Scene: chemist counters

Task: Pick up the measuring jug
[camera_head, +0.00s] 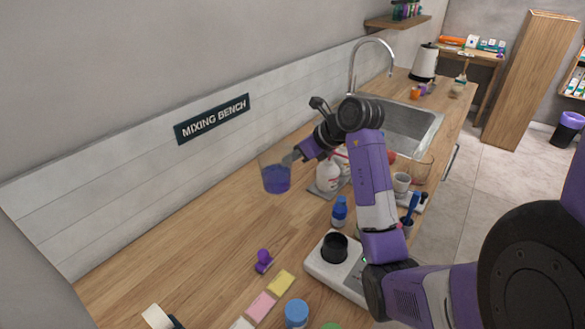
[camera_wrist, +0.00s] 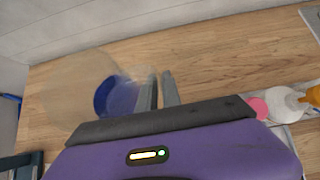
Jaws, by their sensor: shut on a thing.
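The measuring jug (camera_head: 276,174) is a clear vessel with blue-purple liquid in its lower part. In the head view it is above the wooden counter near the tiled wall. My gripper (camera_head: 293,157) is at its right side, shut on its rim or wall; the exact contact is hard to see. In the wrist view the jug (camera_wrist: 75,100) is to the left of my gripper's fingers (camera_wrist: 160,90), looking large, see-through and tilted. The jug appears held clear of the counter.
White bottles (camera_head: 327,177) stand on a grey tray right of the jug. A blue bottle (camera_head: 340,211), a white scale (camera_head: 330,262) with a black cup, and a purple item (camera_head: 263,261) are nearer. The sink (camera_head: 405,125) is behind. Counter below and left of the jug is clear.

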